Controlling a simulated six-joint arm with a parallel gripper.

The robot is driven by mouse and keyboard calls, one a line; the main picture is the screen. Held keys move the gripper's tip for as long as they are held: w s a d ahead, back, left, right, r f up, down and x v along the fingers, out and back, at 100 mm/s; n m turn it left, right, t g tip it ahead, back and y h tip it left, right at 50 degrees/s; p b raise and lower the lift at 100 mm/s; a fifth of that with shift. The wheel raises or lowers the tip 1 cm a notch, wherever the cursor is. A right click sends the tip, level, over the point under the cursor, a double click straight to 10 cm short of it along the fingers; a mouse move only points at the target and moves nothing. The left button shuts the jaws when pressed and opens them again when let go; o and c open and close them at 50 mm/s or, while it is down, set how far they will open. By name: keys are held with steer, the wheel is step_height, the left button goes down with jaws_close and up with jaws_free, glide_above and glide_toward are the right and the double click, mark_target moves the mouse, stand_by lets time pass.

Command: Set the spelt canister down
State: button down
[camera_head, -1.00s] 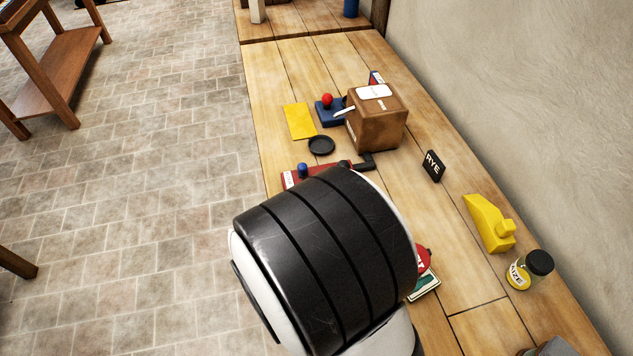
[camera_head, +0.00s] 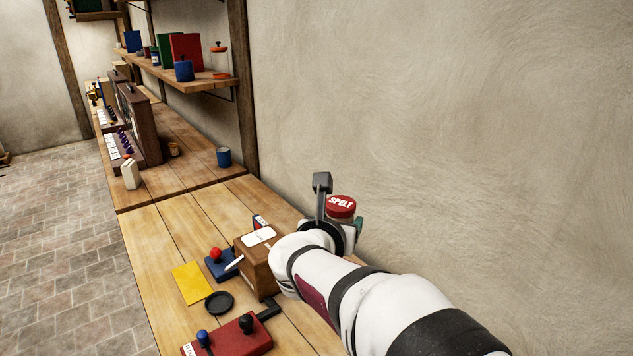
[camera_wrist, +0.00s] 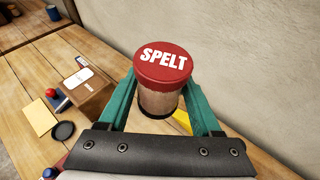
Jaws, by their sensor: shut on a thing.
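The spelt canister (camera_wrist: 161,100) has a red lid marked SPELT and a see-through body with brown contents. My gripper (camera_wrist: 162,108) is shut on it, with a green finger on each side of the body in the wrist view. In the head view the canister's red lid (camera_head: 341,206) shows beyond my wrist, and one green finger (camera_head: 358,226) shows at its right. My gripper and wrist hide most of its body there. The canister looks upright and held above the bench, near the wall.
A brown box (camera_head: 256,262) with a white label stands on the wooden bench (camera_head: 168,236). Near it are a blue base with a red knob (camera_head: 217,262), a yellow sheet (camera_head: 191,283), a black dish (camera_head: 219,302) and a red lever unit (camera_head: 232,339). A shelf (camera_head: 190,78) holds several items.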

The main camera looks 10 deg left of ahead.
steer(key=w+a+f+n+y, duration=0.2)
steer(key=w+a+f+y, duration=0.15)
steer(key=a+f, duration=1.05)
steer(key=n+y, duration=0.1)
steer(key=n, duration=0.1)
glide_above(184, 333)
steer(key=f, duration=1.5)
steer(key=shift+w+d+f, duration=0.1)
steer(key=shift+d+f, duration=0.1)
steer(key=shift+f, duration=0.05)
steer(key=shift+a+f, duration=0.2)
steer(key=shift+f, duration=1.85)
steer(key=shift+f, duration=0.15)
steer(key=shift+c, duration=0.4)
jaws_free()
